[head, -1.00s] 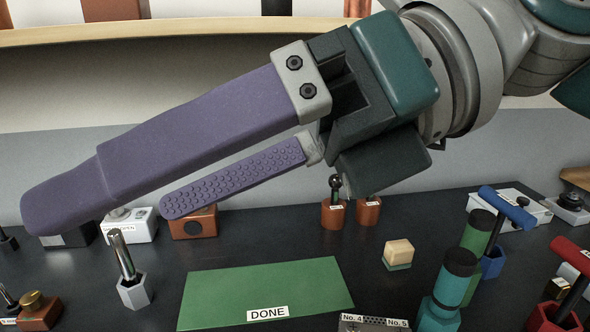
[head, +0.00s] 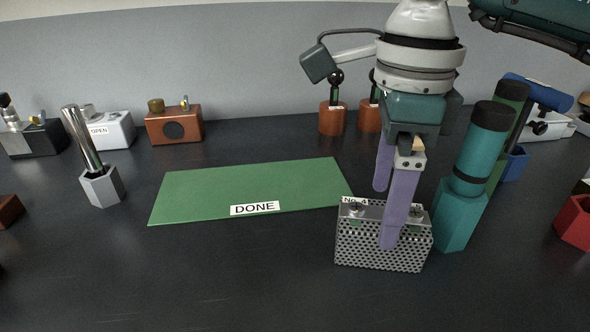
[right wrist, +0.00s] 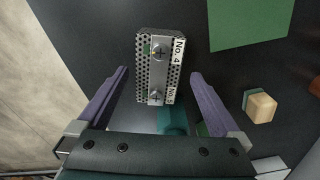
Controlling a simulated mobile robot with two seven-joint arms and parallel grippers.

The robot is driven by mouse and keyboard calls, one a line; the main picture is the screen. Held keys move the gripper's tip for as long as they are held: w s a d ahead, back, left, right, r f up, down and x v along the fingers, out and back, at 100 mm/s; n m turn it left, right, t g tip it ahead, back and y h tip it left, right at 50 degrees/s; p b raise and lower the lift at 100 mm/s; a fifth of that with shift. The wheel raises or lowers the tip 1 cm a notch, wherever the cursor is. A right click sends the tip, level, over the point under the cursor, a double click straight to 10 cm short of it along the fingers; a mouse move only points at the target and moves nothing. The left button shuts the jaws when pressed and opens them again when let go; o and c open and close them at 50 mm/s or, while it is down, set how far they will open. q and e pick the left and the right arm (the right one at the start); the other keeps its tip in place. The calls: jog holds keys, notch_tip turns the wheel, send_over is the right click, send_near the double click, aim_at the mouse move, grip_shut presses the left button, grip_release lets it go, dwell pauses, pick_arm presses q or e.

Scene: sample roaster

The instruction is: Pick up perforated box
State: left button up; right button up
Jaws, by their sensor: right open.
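The perforated box (head: 362,249) is a grey metal block full of small holes, standing on the dark table, with "No. 4" on its top. In the right wrist view the box (right wrist: 145,88) shows "No. 4" and "No. 5" labels and two screws. My right gripper (head: 387,215) points down, its purple fingers apart, one on the near side of the box and one toward the far side. In the right wrist view the gripper (right wrist: 160,74) has a finger on either side of the box with gaps. I cannot tell how low the tips are. My left gripper is not in view.
A green mat (head: 240,185) marked "DONE" lies left of the box. A teal cylinder on a block (head: 462,200) stands close on its right. Two orange-brown holders (head: 332,118) stand behind. A small beige block (right wrist: 261,107) is near the mat.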

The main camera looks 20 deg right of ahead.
aim_at(381, 213)
notch_tip(381, 213, down, 3)
jog(key=shift+a+f, duration=0.1)
jog(key=shift+f, duration=0.1)
jog(key=shift+c, duration=0.2)
grip_shut()
dwell(0.5)
